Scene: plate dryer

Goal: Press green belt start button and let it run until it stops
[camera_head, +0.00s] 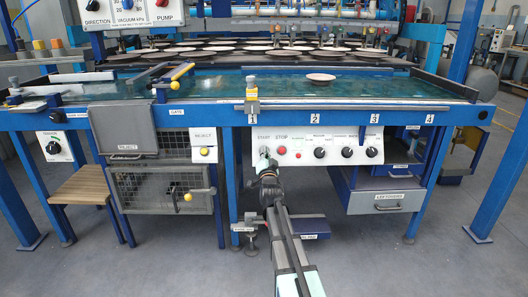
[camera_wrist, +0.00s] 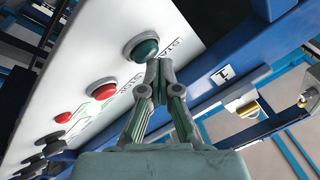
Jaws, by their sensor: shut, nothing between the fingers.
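The green start button (camera_wrist: 142,47) sits in a dark ring on the white control panel (camera_wrist: 75,70), beside the label START. My gripper (camera_wrist: 158,68) is shut and empty, with its fingertips at the button's lower right edge in the wrist view. I cannot tell whether they touch it. The green belt (camera_head: 400,87) runs above the panel.
A smaller red button (camera_wrist: 63,117) and several black knobs (camera_head: 320,153) continue along the panel. A plate (camera_head: 321,77) lies on the belt, and several plates stand on the rack behind. A blue table leg (camera_head: 231,185) is left of my arm. A drawer (camera_head: 388,200) is at right.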

